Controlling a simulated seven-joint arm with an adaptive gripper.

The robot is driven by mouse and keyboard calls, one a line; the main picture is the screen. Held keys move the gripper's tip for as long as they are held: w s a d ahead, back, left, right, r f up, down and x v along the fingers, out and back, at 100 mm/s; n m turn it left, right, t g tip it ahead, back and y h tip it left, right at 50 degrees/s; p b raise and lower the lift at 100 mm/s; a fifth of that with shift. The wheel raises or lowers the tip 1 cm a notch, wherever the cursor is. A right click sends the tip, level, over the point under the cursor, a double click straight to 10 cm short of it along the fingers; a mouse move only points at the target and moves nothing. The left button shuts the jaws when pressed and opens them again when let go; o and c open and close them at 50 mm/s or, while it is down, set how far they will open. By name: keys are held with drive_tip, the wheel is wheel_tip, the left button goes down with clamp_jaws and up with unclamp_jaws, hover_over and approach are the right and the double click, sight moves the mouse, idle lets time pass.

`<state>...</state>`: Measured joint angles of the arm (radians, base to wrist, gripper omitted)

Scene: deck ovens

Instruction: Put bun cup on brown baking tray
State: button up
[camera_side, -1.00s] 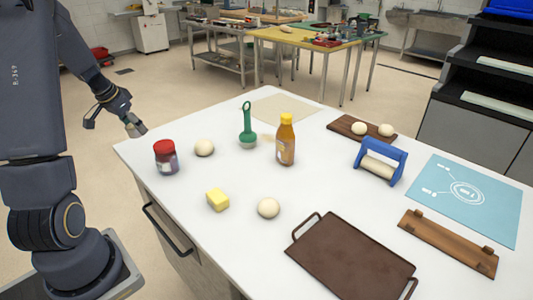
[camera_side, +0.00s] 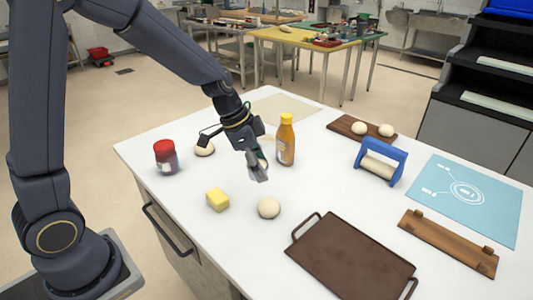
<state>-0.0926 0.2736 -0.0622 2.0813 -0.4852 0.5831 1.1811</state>
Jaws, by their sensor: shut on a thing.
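My gripper (camera_side: 256,170) is over the middle of the white table, pointing down beside the mustard-coloured bottle. It is shut on a small beige thing (camera_side: 263,162), which looks like the bun cup. The fingers hide most of it, and I cannot tell whether it touches the table. The brown baking tray (camera_side: 350,262), dark and flat with a handle at each end, lies empty at the table's front, to the lower right of my gripper.
A yellow-capped bottle (camera_side: 286,141) stands close to my gripper's right. A dough ball (camera_side: 269,208) and butter block (camera_side: 217,199) lie in front. A red-lidded jar (camera_side: 165,157) and another dough ball (camera_side: 204,149) are left. A blue-handled roller (camera_side: 380,162) stands right.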

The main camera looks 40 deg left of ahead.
drive_tip(key=s+d+r+m+g+h, duration=0.1)
drive_tip(key=s+d+m, duration=0.25)
drive_tip(key=d, duration=0.65)
drive_tip(key=s+d+m+g, duration=0.1)
drive_tip(key=s+d+m, duration=0.3)
drive_tip(key=d, duration=0.5)
drive_tip(key=n, duration=0.1)
hover_over(358, 263)
drive_tip(key=s+a, duration=0.1)
drive_tip(key=a, duration=0.1)
drive_tip(key=f, duration=0.9)
drive_tip(key=shift+d, duration=0.2)
drive_tip(key=shift+w+d+f, duration=0.2)
drive_tip(key=shift+w+f, duration=0.1)
drive_tip(key=shift+f, duration=1.7)
drive_tip(key=shift+f, duration=0.2)
drive_tip(key=o, duration=1.1)
drive_tip(key=shift+o, duration=0.2)
